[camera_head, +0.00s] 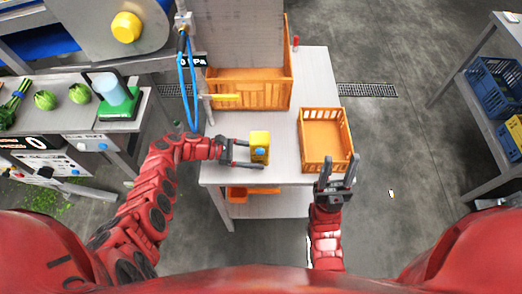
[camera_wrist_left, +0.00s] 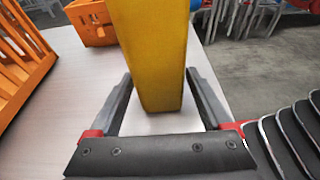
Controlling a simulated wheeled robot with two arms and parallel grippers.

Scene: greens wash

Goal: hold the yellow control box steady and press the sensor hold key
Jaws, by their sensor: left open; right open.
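The yellow control box (camera_head: 260,139) stands on the grey table near its front left. A round blue key (camera_head: 260,152) shows on its near side. My left gripper (camera_head: 263,154) is open, with its fingers reaching in from the left on either side of the box. In the left wrist view the yellow box (camera_wrist_left: 152,50) rises between the two open fingers (camera_wrist_left: 160,85), with gaps visible at its lower part. My right gripper (camera_head: 336,168) is open and empty at the table's front edge, beside the small orange crate. Which key is the sensor hold key cannot be read.
A small orange crate (camera_head: 326,168) stands right of the box, and a large orange crate (camera_head: 250,96) stands behind it. A blue hose (camera_head: 182,80) hangs at the left. A side counter (camera_head: 60,122) carries greens and a scale. Bare table lies around the box.

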